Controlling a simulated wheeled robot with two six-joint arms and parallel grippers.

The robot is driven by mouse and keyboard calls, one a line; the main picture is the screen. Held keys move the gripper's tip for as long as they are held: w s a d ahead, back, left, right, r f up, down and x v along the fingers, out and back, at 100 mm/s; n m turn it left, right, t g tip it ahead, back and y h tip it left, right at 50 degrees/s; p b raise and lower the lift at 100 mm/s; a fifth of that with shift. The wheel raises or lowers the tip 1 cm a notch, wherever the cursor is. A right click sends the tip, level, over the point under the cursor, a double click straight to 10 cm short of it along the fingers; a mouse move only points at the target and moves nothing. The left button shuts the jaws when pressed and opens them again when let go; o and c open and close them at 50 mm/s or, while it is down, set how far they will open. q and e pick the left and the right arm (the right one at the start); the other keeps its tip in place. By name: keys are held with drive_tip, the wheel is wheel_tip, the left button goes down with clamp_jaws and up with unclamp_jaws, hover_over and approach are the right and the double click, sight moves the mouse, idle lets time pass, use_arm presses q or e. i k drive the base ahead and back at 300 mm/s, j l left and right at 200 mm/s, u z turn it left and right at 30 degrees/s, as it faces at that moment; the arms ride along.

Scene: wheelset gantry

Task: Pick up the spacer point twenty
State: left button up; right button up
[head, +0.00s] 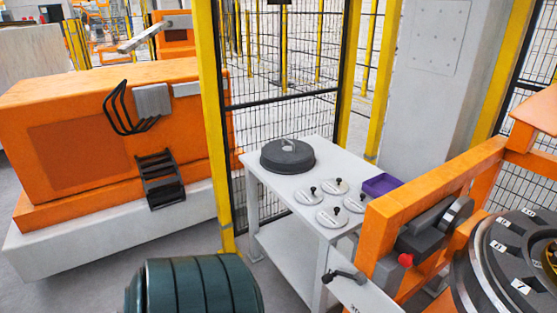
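Several round silver-white discs with black knobs, which look like the spacers, lie on the white table in the head view. One is at the left (307,196), one at the back (334,187), one at the right (355,204) and one at the front (332,218). Their markings are too small to read, so I cannot tell which is point twenty. The white table (283,193) stands before the mesh fence. Neither of my grippers is in view.
A thick dark disc (288,156) sits at the table's back left, and a purple tray (381,185) at its right. An orange frame (432,183) stands close at right, with a black lever (345,276) low in front. Dark green cylinders (192,287) are at the bottom.

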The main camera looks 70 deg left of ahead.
sight(356, 204)
drive_tip(key=i+j+u, duration=0.15)
drive_tip(key=u, duration=1.65)
